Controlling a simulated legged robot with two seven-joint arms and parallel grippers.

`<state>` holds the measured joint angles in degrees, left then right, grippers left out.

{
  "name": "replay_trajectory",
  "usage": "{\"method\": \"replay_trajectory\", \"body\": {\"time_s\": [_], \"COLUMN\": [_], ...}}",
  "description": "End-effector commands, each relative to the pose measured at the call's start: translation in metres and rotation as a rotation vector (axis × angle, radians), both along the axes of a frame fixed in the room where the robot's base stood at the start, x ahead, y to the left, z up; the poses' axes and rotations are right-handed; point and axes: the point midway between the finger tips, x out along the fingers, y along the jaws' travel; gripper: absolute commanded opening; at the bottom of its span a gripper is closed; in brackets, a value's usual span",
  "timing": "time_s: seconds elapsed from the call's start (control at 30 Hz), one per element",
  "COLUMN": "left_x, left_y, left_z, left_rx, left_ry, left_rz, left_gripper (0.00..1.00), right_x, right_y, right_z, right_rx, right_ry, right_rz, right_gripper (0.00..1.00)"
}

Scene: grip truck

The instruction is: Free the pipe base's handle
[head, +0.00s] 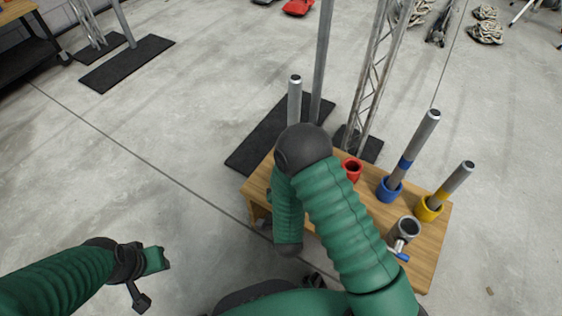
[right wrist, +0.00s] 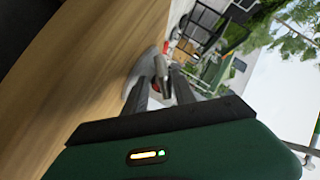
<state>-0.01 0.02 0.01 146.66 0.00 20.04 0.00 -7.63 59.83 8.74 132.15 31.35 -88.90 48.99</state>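In the right wrist view my right gripper's two dark fingers (right wrist: 160,92) reach to a pale, rounded base (right wrist: 145,66) on the wood. A grey metal handle (right wrist: 161,72) stands between the fingertips. The fingers are apart, but whether they press on it is unclear. In the head view my right arm hides that gripper and most of the near left of the table; a silver pipe (head: 295,98) rises behind my elbow. A grey pipe base (head: 407,228) with a blue-tipped part stands at the table's right front. My left gripper (head: 150,275) hangs away from the table at lower left, its jaws unclear.
The wooden table (head: 427,262) also carries a red base (head: 352,169), a blue base with pipe (head: 390,188) and a yellow base with pipe (head: 428,208). Metal uprights and a truss (head: 375,75) stand behind it.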

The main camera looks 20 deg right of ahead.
Motion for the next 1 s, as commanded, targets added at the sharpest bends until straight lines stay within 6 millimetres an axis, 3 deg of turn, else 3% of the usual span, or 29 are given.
{"method": "replay_trajectory", "body": {"time_s": [0.33,0.6,1.0], "left_x": [0.0,0.0,0.0], "left_y": [0.0,0.0,0.0], "left_z": [-0.001,-0.001,0.012], "left_rx": [0.0,0.0,0.0], "left_ry": [0.0,0.0,0.0], "left_rz": [0.0,0.0,0.0], "left_gripper": [0.36,0.36,0.36], "right_x": [-0.003,-0.003,-0.003], "right_y": [0.0,-0.001,-0.001], "right_z": [-0.002,-0.002,0.002], "right_rx": [-0.001,-0.001,-0.028], "right_ry": [0.001,0.003,0.037], "right_rz": [0.0,-0.002,-0.002], "right_gripper": [0.32,0.0,0.0]}}
